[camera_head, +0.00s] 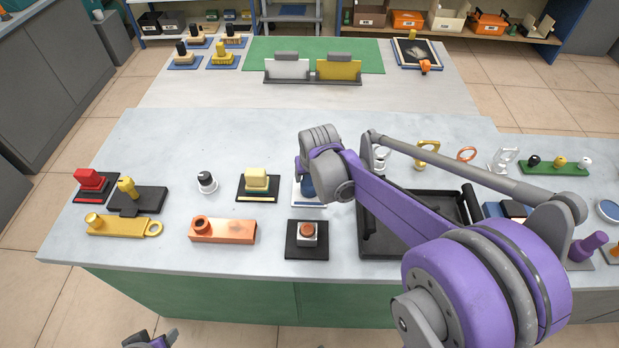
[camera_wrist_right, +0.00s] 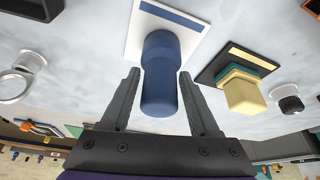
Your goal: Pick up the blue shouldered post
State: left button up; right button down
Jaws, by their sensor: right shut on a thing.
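The blue shouldered post (camera_head: 307,189) is on a white plate (camera_head: 298,200) near the middle of the bench, partly hidden by my right gripper (camera_head: 316,178). In the right wrist view the post (camera_wrist_right: 160,80) lies between the two fingers, its wider shoulder toward the white plate (camera_wrist_right: 190,18) with a dark blue stripe. My right gripper (camera_wrist_right: 160,95) is shut on the post. I cannot tell whether the post's foot is clear of the plate. My left gripper (camera_head: 152,342) is only partly in view at the bottom edge, away from the bench.
A cream block on a dark plate (camera_head: 257,184) stands just left of the post. A dark jig with a white and orange block (camera_head: 307,240) is in front. A black tray (camera_head: 395,240) lies to the right under my arm. The bench behind is mostly clear.

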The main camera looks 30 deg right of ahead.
notch_tip(320, 180, up, 10)
jog(key=shift+p, duration=0.4)
jog(key=c, duration=0.7)
grip_release()
grip_shut()
